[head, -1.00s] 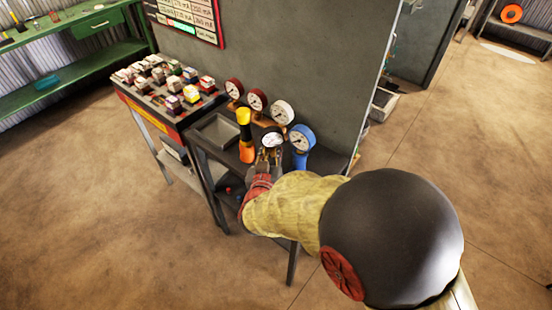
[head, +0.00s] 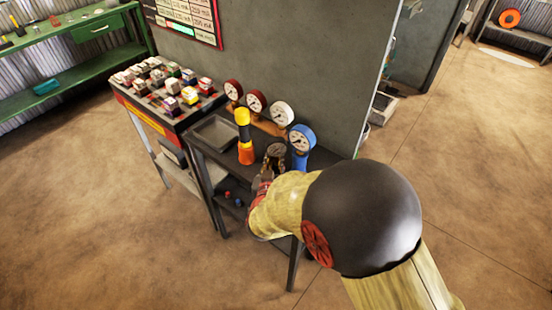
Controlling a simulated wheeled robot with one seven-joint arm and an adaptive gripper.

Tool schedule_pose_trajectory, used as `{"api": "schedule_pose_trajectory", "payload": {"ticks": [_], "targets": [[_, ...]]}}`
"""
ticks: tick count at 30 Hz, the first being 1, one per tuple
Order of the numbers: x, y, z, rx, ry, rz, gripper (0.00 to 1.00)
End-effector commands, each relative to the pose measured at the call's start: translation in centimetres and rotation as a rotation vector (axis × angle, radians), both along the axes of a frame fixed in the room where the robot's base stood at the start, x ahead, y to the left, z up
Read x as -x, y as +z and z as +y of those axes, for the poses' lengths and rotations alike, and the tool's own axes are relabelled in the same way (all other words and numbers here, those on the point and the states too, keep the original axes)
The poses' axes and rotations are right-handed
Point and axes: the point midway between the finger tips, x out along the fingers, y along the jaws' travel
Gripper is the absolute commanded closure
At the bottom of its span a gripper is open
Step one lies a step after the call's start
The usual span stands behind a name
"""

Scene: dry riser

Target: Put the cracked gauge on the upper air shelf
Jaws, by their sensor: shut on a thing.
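My gripper (head: 267,176) is at the right front of the small dark table (head: 222,158), left of the blue gauge (head: 302,139). It is shut on a dark gauge (head: 275,152), whose face is now hardly visible; no crack can be made out. My arm hides part of the table's right side. Two red gauges (head: 233,91) (head: 255,102) and a white-rimmed gauge (head: 282,113) stand in a row along the back. A lower shelf (head: 232,199) shows under the tabletop. No label shows which surface is the upper air shelf.
A yellow and orange torch-like thing (head: 245,138) stands left of my gripper, beside a grey tray (head: 214,133). A stand with several coloured blocks (head: 166,88) adjoins on the left. A grey wall panel (head: 300,50) rises behind. The floor in front is clear.

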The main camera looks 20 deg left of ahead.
Motion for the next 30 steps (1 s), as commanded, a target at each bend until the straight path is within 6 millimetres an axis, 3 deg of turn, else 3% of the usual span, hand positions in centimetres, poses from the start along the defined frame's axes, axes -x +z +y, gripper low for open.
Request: {"api": "schedule_pose_trajectory", "payload": {"ticks": [15,16,18,30], "targets": [[0.1,-1.0,0.0,0.001,0.001,0.003,1.00],[0.1,-1.0,-0.1,0.003,0.000,0.005,0.80],[0.1,-1.1,-0.1,0.004,0.000,0.006,0.76],[0.2,-1.4,-0.2,0.008,0.000,0.013,0.73]]}}
